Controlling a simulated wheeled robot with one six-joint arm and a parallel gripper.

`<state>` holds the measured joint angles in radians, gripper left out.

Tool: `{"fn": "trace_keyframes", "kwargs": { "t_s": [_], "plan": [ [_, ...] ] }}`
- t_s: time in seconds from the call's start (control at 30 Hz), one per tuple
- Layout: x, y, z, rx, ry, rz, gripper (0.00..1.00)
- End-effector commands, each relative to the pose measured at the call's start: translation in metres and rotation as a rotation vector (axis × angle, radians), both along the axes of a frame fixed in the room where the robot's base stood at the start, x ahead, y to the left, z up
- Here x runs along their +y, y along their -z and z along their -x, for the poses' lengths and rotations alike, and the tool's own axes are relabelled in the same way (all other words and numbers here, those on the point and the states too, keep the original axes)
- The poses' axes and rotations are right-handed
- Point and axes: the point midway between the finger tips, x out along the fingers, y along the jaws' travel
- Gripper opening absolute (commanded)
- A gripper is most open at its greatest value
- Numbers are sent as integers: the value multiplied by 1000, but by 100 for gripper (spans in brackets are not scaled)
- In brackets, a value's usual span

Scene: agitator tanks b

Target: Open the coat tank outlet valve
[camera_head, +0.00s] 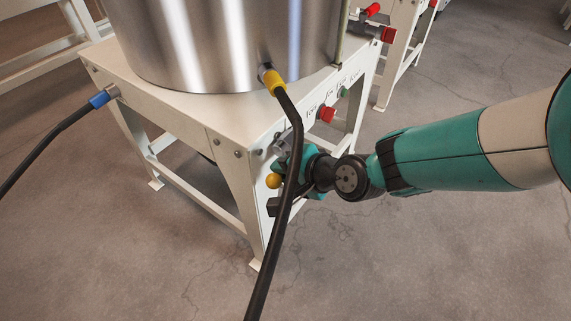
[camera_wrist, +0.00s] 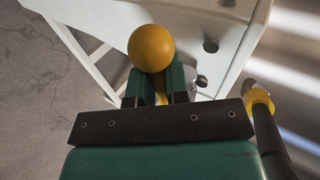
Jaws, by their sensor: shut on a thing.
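A lever with a yellow ball knob (camera_head: 273,181) shows at the front corner of the white tank stand (camera_head: 229,138), low under the steel tank (camera_head: 225,45). In the wrist view the yellow ball (camera_wrist: 151,47) sits just beyond my fingertips, with a bit of yellow shaft visible between the fingers. My gripper (camera_wrist: 157,80) is shut on this lever below the ball. In the head view my gripper (camera_head: 283,168) is partly hidden behind the black hose. The valve body and any label naming the tank are not clearly visible.
A black hose (camera_head: 293,155) hangs from the yellow tank fitting (camera_head: 272,80) and crosses in front of my gripper. A blue hose fitting (camera_head: 99,99) is at the stand's left. A red button (camera_head: 327,114) and a green one (camera_head: 345,92) are on the right side. The floor is clear.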

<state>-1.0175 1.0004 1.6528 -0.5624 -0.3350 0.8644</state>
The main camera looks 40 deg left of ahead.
Motion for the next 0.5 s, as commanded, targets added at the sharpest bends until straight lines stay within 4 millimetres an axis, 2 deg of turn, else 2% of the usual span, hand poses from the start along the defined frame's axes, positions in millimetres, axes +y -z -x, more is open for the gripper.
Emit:
{"fn": "trace_keyframes", "kwargs": {
  "t_s": [0.03,0.37,0.4,0.5],
  "plan": [
    [-2,5,11,20,-20,16,0],
    [-2,5,11,22,-20,15,0],
    [-2,5,11,22,-20,15,22],
    [-2,5,10,20,-19,14,45]
  ]
}}
